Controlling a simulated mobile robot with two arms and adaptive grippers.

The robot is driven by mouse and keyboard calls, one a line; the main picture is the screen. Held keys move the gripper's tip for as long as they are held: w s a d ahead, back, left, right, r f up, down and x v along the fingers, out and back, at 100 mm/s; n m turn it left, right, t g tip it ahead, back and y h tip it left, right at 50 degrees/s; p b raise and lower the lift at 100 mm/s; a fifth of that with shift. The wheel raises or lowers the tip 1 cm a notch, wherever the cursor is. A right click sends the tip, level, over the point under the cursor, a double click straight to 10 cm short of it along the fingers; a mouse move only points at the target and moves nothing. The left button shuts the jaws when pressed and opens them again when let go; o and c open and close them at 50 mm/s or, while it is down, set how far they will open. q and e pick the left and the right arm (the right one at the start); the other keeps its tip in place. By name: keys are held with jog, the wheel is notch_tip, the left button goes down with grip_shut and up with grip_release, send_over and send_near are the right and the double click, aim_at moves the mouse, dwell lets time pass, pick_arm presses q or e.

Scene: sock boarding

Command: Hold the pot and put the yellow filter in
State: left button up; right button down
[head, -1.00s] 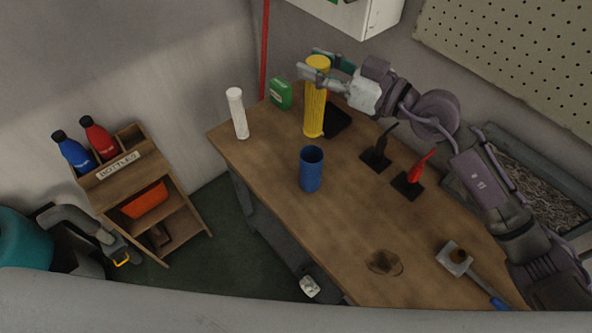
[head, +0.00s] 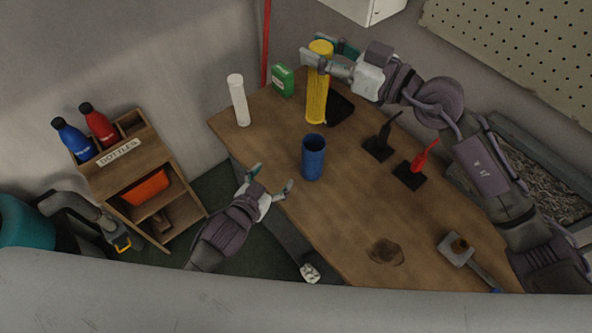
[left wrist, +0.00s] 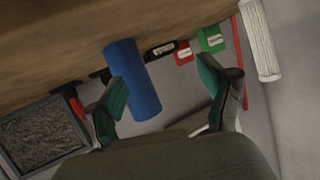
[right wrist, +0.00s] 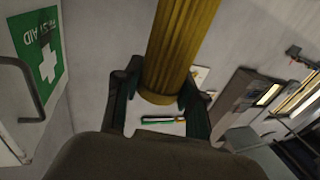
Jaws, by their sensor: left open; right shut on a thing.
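The blue pot (head: 313,158) stands upright on the wooden table (head: 340,225). It also shows in the left wrist view (left wrist: 133,78). My left gripper (head: 273,177) is open and empty, beside the table's left edge and below-left of the pot, apart from it. My right gripper (head: 318,59) is shut on the upper end of the yellow filter (head: 317,98), a tall ribbed cylinder held upright behind the pot. The filter fills the middle of the right wrist view (right wrist: 180,45), between the fingers. I cannot tell whether its lower end touches the table.
A white filter (head: 238,100) stands at the table's far left corner, near a green box (head: 283,81). Black (head: 380,144) and red (head: 418,163) upright tools stand right of the pot. A brown stain (head: 386,251) and a brush-like tool (head: 457,250) lie nearer.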

pick_arm(q)
send_near(317, 146)
jog(key=s+a, duration=0.1)
jog(key=s, duration=0.1)
pick_arm(e)
jog(key=shift+d, duration=0.15)
pick_arm(q)
jog(key=shift+w+d+n+t+h, duration=0.1)
jog(key=shift+w+n+t+h, duration=0.3)
jog(key=shift+n+h, duration=0.15)
jog(key=x, duration=1.1)
jog(key=shift+f, duration=0.15)
jog(key=shift+c, duration=0.4)
jog(key=c, duration=1.2)
jog(key=shift+o, duration=0.2)
pick_arm(e)
jog(key=shift+f, duration=6.5)
